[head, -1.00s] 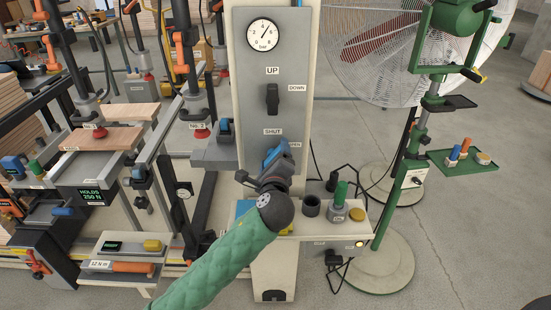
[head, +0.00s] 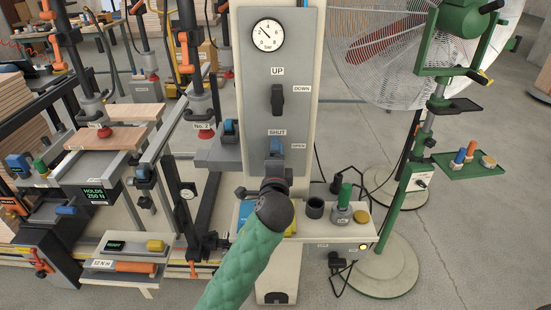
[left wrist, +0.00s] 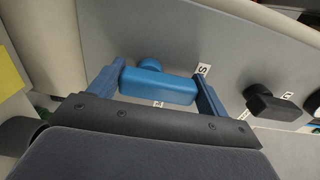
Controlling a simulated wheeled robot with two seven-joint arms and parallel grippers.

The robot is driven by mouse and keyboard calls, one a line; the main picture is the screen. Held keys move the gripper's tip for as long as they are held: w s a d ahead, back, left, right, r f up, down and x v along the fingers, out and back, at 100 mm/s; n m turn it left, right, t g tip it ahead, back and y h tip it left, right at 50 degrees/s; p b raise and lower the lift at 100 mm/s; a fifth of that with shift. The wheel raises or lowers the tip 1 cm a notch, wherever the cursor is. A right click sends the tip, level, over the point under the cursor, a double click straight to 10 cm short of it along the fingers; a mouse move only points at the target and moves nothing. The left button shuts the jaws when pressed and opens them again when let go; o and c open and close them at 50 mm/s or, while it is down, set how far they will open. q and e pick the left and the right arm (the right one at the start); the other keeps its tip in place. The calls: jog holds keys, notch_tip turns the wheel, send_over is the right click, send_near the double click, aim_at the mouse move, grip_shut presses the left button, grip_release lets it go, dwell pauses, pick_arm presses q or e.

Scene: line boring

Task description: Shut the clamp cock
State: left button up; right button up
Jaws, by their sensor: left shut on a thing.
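The clamp cock (head: 277,145) is a blue handle on the grey upright panel, below the SHUT label (head: 276,132) and left of the OPEN label (head: 298,146). It stands about upright, in line with SHUT, partly hidden behind my gripper. In the left wrist view the blue handle (left wrist: 160,87) lies between two blue fingers, one at each end. My left gripper (left wrist: 158,92) is shut on it; it also shows in the head view (head: 275,153) at the end of my green-sleeved arm. My right gripper is in neither view.
Above is a black lever (head: 277,99) marked UP and DOWN, then a round gauge (head: 268,35). A smaller blue-topped part (head: 229,130) sits close by on the left. Below, a shelf holds a black cup (head: 314,208) and a green-handled item (head: 344,197). A fan stands on the right.

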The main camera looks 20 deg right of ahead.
pick_arm(q)
jog(key=shift+f, duration=0.1)
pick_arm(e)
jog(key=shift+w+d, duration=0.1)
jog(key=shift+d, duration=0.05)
pick_arm(q)
jog(key=o, duration=1)
jog(key=shift+a, duration=0.1)
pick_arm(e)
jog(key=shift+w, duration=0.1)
pick_arm(q)
jog(key=shift+s, duration=0.1)
jog(key=shift+s+a, duration=0.1)
jog(key=shift+s, duration=0.25)
jog(key=b+v, duration=0.1)
jog(key=v, duration=0.6)
jog(key=shift+b, duration=0.4)
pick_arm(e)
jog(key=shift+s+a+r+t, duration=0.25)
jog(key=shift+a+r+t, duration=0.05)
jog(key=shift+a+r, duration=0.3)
pick_arm(q)
jog(key=shift+w, duration=0.1)
